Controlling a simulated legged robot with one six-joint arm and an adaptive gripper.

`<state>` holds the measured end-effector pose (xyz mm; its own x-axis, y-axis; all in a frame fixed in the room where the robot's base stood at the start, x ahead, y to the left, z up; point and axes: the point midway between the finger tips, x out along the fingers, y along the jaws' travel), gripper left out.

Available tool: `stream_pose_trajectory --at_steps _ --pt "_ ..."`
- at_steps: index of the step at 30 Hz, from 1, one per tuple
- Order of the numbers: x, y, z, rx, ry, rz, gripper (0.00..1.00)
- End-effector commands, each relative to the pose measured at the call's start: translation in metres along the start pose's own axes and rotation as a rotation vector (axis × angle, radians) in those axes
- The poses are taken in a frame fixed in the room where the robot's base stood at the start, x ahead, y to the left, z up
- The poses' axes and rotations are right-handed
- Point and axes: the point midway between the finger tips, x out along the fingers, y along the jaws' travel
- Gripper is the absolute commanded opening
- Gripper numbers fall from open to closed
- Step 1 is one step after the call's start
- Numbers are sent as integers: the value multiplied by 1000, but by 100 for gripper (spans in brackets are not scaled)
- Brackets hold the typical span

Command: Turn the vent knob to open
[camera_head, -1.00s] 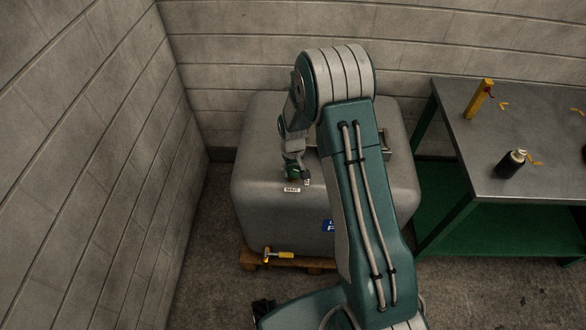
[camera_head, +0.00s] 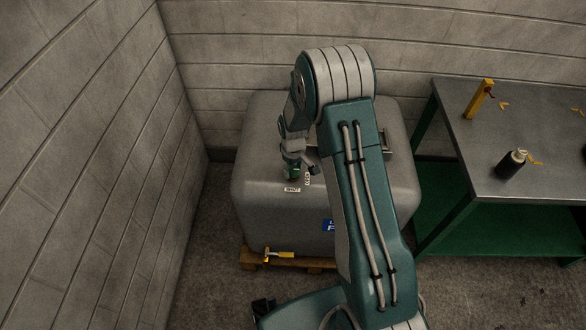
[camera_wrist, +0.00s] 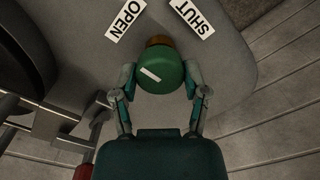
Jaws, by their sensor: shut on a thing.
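The green vent knob (camera_wrist: 162,66) sits on a brown collar on top of the grey tank (camera_wrist: 240,75). A short white mark on the knob slants from upper left to lower right in the wrist view. The OPEN label (camera_wrist: 126,20) is above left of the knob, and the SHUT label (camera_wrist: 192,18) is above right. My gripper (camera_wrist: 160,80) is shut on the knob, one finger on each side. In the head view the knob (camera_head: 291,174) is partly hidden by my gripper (camera_head: 297,168). The SHUT label (camera_head: 292,189) and OPEN label (camera_head: 308,179) show beside it.
A metal fitting (camera_wrist: 40,115) lies left in the wrist view, with a red part (camera_wrist: 83,172) below it. The tank stands on a wooden pallet (camera_head: 250,258) with a yellow-handled tool (camera_head: 280,255). A workbench (camera_head: 540,135) stands right, holding a dark canister (camera_head: 511,165).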

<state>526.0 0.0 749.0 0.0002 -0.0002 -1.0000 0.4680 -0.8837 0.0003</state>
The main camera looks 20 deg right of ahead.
Motion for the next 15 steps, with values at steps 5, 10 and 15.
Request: stream_pose_trajectory --at_steps 5,10,15 --pt "3 -2 2 -1 -8 -4 85" --pt "1 -1 2 0 -4 -2 93" --pt "0 -1 1 0 -2 -1 93"
